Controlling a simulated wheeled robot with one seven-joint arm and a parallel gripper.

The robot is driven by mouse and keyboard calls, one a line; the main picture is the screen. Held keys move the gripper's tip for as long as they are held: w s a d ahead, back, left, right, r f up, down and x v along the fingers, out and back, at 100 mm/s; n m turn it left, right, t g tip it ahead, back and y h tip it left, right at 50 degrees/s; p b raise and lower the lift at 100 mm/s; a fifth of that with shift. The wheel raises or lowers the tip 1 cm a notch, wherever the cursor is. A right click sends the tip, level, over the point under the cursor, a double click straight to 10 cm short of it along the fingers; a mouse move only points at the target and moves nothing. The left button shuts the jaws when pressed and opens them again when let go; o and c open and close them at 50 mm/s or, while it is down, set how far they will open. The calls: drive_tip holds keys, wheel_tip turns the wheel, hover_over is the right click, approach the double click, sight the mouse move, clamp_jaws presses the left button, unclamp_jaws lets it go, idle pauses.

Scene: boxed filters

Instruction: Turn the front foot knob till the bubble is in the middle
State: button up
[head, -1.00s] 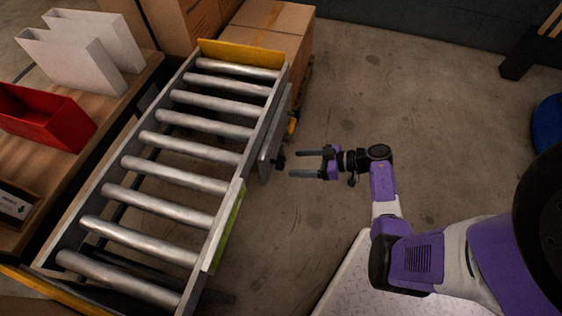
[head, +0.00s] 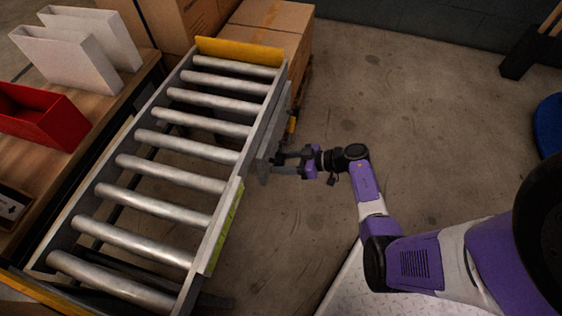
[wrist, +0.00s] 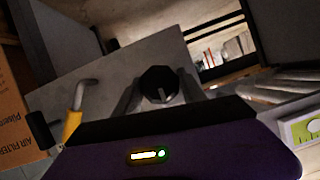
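The black knob (wrist: 158,85) sits in front of a grey plate in the wrist view, with a pale mark on its face. My gripper (wrist: 160,94) is open, with one finger on each side of the knob; I cannot tell whether they touch it. In the head view my gripper (head: 276,163) is at the conveyor's right side, and the knob is not clearly seen there.
The roller conveyor (head: 190,160) runs along the left. A lever with a yellow grip (wrist: 73,122) stands left of the knob. Cardboard boxes (head: 270,25) stand behind the conveyor. A red bin (head: 40,118) is on the left bench.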

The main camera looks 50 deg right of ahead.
drive_tip(key=c, duration=0.5)
drive_tip(key=shift+c, duration=0.2)
